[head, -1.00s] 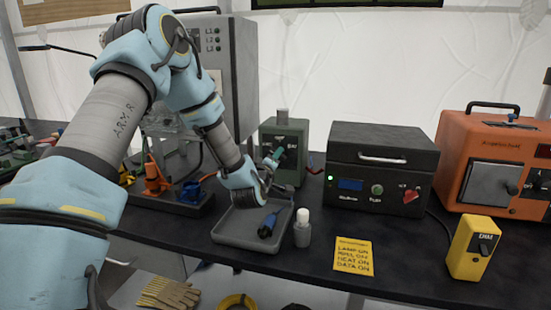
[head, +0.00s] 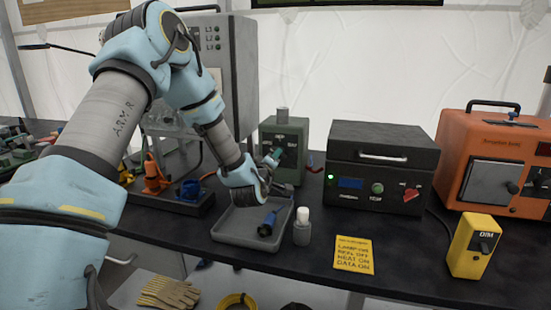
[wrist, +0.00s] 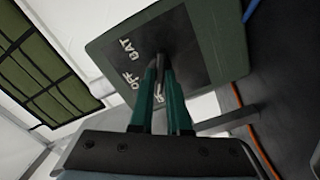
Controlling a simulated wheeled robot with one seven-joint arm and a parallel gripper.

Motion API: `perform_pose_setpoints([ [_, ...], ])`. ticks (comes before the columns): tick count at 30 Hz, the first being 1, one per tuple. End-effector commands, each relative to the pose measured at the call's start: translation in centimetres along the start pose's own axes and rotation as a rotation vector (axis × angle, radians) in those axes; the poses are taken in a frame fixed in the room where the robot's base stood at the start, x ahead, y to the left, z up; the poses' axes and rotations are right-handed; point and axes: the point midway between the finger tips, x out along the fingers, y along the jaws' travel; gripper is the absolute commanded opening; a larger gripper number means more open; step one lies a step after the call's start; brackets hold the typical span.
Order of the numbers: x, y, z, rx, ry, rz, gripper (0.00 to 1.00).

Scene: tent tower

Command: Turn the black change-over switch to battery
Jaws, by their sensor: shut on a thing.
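The green box (head: 298,132) stands on the bench behind the grey tray, its front panel partly hidden by my gripper (head: 273,158). In the wrist view the green panel (wrist: 208,38) carries white lettering, with BAT and OFF readable and a third label partly covered by a finger. My gripper (wrist: 161,75) has its green fingers at the panel, shut on the black change-over switch (wrist: 160,56). The switch is mostly hidden between the fingers, so its exact pointing is hard to tell.
A grey tray (head: 222,233) with a blue-and-black connector (head: 267,225) lies below my gripper. A small white-capped bottle (head: 302,228) stands at the tray's right. A black case (head: 382,152), a yellow DIM box (head: 473,247) and an orange unit (head: 480,135) stand farther right.

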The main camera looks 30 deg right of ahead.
Motion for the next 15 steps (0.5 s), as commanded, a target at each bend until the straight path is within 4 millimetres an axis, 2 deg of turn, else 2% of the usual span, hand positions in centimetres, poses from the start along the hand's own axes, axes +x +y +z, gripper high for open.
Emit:
perform_pose_setpoints([
  [7, -0.04, -0.35, 0.31, 0.132, 0.0, 0.002, 0.0],
  [15, -0.04, -0.42, 0.43, 0.375, 0.0, 0.003, 0.0],
])
